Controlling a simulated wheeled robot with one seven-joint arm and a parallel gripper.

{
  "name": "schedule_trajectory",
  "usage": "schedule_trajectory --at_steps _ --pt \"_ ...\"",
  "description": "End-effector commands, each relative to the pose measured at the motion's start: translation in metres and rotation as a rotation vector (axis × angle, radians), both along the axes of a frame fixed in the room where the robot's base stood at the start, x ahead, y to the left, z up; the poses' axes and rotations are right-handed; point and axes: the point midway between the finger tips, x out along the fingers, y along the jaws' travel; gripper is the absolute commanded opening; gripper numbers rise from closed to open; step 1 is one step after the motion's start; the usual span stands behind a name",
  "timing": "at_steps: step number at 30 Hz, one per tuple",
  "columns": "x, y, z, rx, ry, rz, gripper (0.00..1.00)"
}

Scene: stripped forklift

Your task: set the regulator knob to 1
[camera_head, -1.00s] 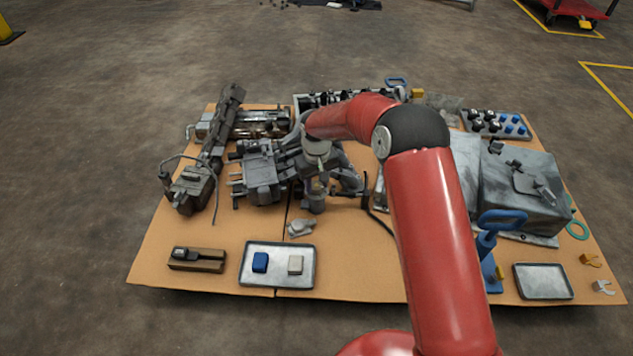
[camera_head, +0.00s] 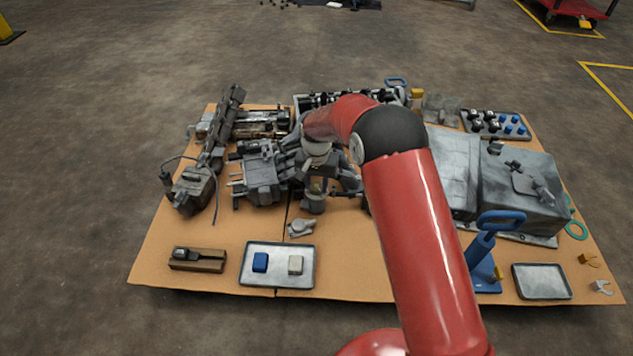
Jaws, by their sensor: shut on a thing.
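My red arm reaches over the cardboard. My gripper (camera_head: 316,185), small and dark, points down at a small upright grey cylindrical body (camera_head: 314,204), which looks like the regulator. The gripper is shut on the top of this body, where the regulator knob sits. The fingers and wrist mostly hide the knob, and its mark and numbers are too small to read.
A grey motor-like part (camera_head: 262,178) stands close left of my gripper. A small grey fitting (camera_head: 301,228) lies just in front. A tray (camera_head: 277,278) with a blue and a pale block is nearer. A blue-handled stand (camera_head: 484,262) is right of my arm.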

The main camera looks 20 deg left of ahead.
Motion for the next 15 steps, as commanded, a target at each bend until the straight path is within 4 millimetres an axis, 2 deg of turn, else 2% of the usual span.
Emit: schedule_trajectory --at_steps 15 --pt "0.0003 0.0003 0.0005 0.001 -0.001 -0.098 0.13"
